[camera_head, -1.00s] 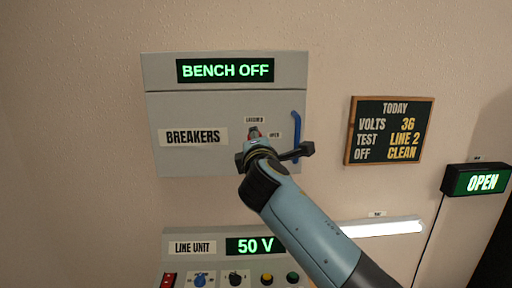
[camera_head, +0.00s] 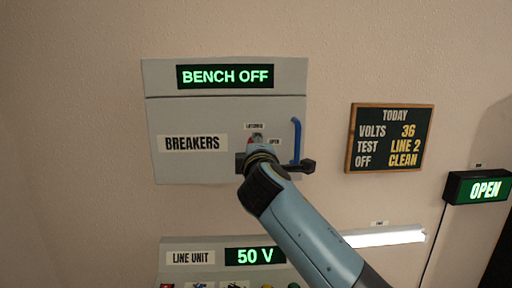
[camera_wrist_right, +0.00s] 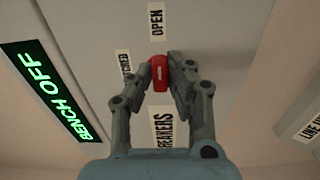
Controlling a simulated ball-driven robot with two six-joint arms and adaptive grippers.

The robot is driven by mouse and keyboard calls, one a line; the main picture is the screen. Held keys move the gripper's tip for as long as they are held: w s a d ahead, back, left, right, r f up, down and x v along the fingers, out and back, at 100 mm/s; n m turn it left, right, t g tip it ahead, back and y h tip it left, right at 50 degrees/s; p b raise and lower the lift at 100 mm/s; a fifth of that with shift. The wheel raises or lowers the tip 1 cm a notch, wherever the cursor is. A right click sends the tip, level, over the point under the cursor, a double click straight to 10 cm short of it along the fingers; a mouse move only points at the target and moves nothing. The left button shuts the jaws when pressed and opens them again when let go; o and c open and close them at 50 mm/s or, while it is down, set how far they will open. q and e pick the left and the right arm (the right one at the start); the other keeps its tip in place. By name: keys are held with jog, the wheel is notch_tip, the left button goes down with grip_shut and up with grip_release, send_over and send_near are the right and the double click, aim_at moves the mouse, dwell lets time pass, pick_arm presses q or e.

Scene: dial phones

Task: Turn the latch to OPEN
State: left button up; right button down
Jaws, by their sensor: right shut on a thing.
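The red latch (camera_wrist_right: 159,73) sits on the front of the grey breakers box (camera_head: 170,168). In the right wrist view it is between my right gripper's fingertips (camera_wrist_right: 163,74), and the gripper is shut on it. The OPEN label (camera_wrist_right: 156,21) and the LATCHED label (camera_wrist_right: 126,65) are beside it. I cannot tell exactly which label the latch points to. My left gripper is not in view.
A blue handle (camera_head: 296,140) stands on the box's right side, close to my gripper. The BENCH OFF display (camera_head: 225,76) is above. The line unit (camera_head: 214,243) showing 50 V is below. A notice board (camera_head: 389,138) and an OPEN sign (camera_head: 484,188) hang at right.

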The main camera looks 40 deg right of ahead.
jog(key=c, duration=1.5)
grip_release()
jog(key=shift+d+r, duration=0.1)
jog(key=shift+r, duration=0.15)
jog(key=shift+o, duration=1.1)
jog(key=shift+f, duration=0.1)
jog(key=shift+w+f, duration=0.1)
jog(key=v, duration=0.7)
jog(key=shift+s, duration=0.25)
